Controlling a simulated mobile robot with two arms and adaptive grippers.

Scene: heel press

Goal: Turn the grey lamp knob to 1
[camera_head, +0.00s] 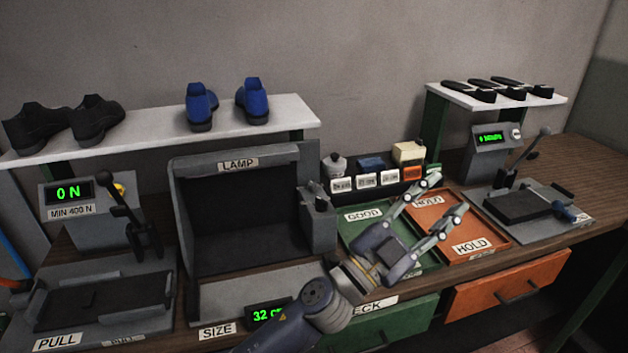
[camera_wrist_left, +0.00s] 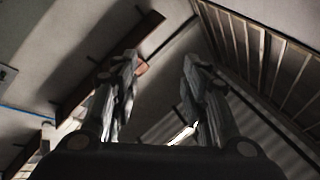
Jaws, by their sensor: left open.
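The lamp booth (camera_head: 240,166) is a dark open box with a LAMP label on its top edge. A grey box (camera_head: 318,232) stands against its right side, with a small grey knob (camera_head: 321,203) on top. Any numbers around the knob are too small to read. My left gripper (camera_head: 447,196) is open and empty, to the right of the knob and apart from it, above the green and orange trays. In the left wrist view, its two fingers (camera_wrist_left: 160,58) are spread with nothing between them, and the knob does not show. My right gripper is not in view.
The GOOD tray (camera_head: 357,228) and the orange HOLD tray (camera_head: 497,236) lie under and beside my left gripper. Small labelled boxes (camera_head: 366,181) stand behind them. A lever press (camera_head: 100,300) is at left, another device (camera_head: 520,200) at right. Shoes stand on the white shelf (camera_head: 160,146).

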